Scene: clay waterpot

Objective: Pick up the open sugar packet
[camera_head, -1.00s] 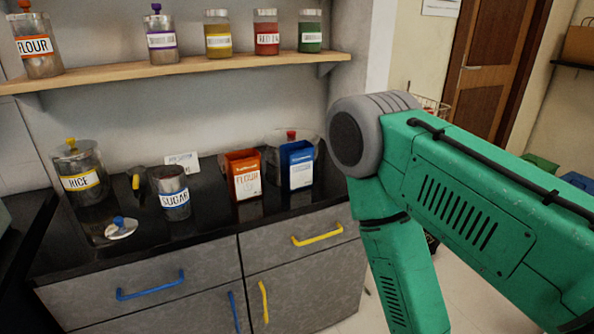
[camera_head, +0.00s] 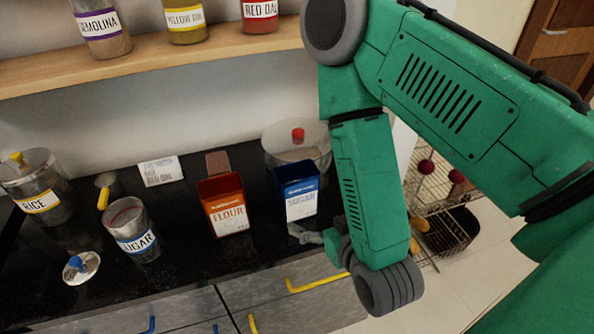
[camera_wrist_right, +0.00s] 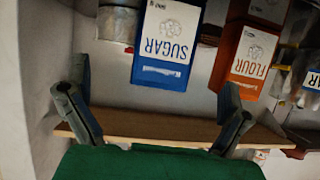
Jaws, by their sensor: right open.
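The open sugar packet (camera_head: 301,203) is blue with a white label and stands upright on the black counter, its top open. In the right wrist view the sugar packet (camera_wrist_right: 166,45) appears upside down, ahead of and between the spread fingers. My right gripper (camera_head: 306,235) is by the counter's front edge, just in front of the packet's base; my forearm and wrist hide part of it. In the wrist view my right gripper (camera_wrist_right: 153,110) is open and empty, with a gap to the packet. My left gripper is not in view.
The open orange flour packet (camera_head: 227,214) stands left of the sugar packet. A clear jar with a red knob (camera_head: 298,135) is close behind. The sugar jar (camera_head: 132,232), its lid (camera_head: 80,267) and the rice jar (camera_head: 38,190) are at left. A shelf (camera_head: 130,68) runs above.

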